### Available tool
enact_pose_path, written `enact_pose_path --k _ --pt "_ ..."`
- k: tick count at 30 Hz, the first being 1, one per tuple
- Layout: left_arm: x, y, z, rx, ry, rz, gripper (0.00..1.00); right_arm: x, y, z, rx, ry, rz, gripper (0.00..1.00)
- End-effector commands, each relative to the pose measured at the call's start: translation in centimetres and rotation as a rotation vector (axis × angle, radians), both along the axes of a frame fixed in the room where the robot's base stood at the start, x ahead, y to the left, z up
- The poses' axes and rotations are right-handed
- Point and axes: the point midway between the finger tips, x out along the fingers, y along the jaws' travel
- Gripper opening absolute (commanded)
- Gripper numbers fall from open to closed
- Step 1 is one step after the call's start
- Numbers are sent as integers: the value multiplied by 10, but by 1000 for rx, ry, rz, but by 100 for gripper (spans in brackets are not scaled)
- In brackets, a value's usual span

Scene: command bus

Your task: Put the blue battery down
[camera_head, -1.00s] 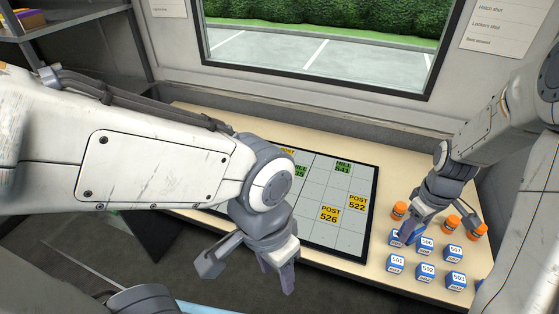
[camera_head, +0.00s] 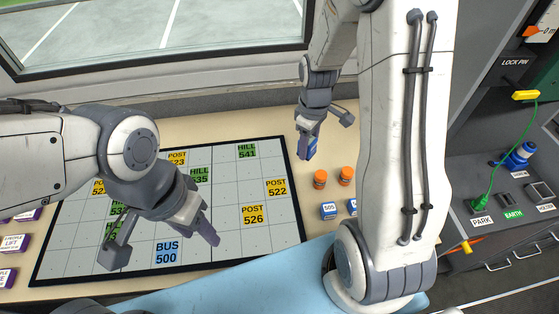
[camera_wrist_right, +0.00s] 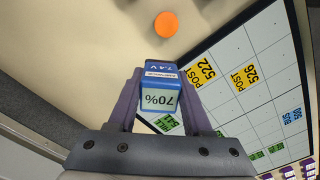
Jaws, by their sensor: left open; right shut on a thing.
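The blue battery (camera_head: 310,149) is held between the fingers of my right gripper (camera_head: 307,146), near the back right corner of the dark-framed board. My left gripper (camera_head: 160,240) is open and empty over the front of the board.
The board (camera_head: 226,237) carries green, yellow and blue cards. Orange-capped bottles (camera_head: 320,180) and blue numbered blocks (camera_head: 328,211) stand right of it, partly behind my right arm. A panel with a green cable (camera_head: 499,166) is at far right. Tabletop (camera_head: 268,122) behind the board is clear.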

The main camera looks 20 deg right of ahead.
Motion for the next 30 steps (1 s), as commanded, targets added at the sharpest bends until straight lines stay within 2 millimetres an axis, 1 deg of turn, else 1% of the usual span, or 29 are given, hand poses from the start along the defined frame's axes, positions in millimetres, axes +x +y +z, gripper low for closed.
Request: enact_pose_path --k 3,6,11,18,21,30 --pt "0 0 0 0 0 0 50 -2 0 -23 2 8 0 0" --pt "0 0 1 0 0 0 50 -2 0 -40 1 7 -1 0" --pt "0 0 1 0 0 0 50 -2 -1 -55 1 6 -2 0" --pt "0 0 3 0 0 0 50 -2 -2 -89 1 6 -4 0" --pt "0 0 3 0 0 0 50 -2 -2 -95 1 3 -4 0" --pt "0 0 1 0 0 0 50 -2 -2 -97 0 1 -4 0"
